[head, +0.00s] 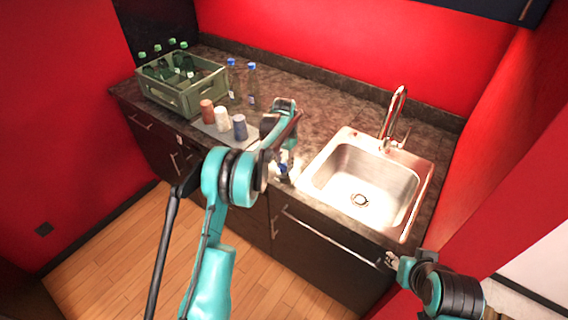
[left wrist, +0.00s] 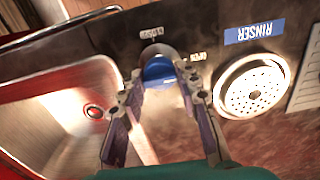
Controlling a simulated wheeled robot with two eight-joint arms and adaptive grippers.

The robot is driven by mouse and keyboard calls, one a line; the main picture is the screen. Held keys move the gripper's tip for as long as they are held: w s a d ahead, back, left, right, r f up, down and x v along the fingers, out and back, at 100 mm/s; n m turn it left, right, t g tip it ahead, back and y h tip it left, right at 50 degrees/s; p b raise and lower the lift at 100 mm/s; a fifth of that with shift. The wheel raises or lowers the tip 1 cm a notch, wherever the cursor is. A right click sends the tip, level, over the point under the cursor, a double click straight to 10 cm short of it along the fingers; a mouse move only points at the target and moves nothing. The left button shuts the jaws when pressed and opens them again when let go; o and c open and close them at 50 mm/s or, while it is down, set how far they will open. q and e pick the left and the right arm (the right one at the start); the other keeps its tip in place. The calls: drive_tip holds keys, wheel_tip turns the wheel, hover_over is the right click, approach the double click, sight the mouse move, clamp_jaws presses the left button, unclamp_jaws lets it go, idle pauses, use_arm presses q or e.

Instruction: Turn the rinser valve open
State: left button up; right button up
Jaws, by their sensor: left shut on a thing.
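The blue valve knob (left wrist: 160,72) sits on the dark counter beside the sink in the left wrist view. An upside-down CLOSED label (left wrist: 151,33) and a smaller label (left wrist: 197,57), which seems to read OPEN, are near it. My left gripper (left wrist: 158,84) has one finger on each side of the knob and is shut on it. In the head view my left gripper (head: 284,168) is at the counter's front edge, left of the sink, and its arm hides most of the valve area. My right gripper (head: 391,259) is low at the right, empty-looking; its jaw state is unclear.
The steel sink (head: 338,190) with its tap (head: 394,115) is right of my left gripper. A round perforated rinser plate (left wrist: 252,88) lies by a blue RINSER label (left wrist: 254,31). Cups (head: 222,119), bottles (head: 252,84) and a green crate (head: 205,96) stand farther left.

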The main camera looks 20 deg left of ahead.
sight(284, 164)
use_arm(q)
drive_tip(key=o, duration=1.2)
drive_tip(key=shift+c, duration=0.2)
wheel_tip(284, 164, up, 12)
drive_tip(key=shift+r, duration=0.1)
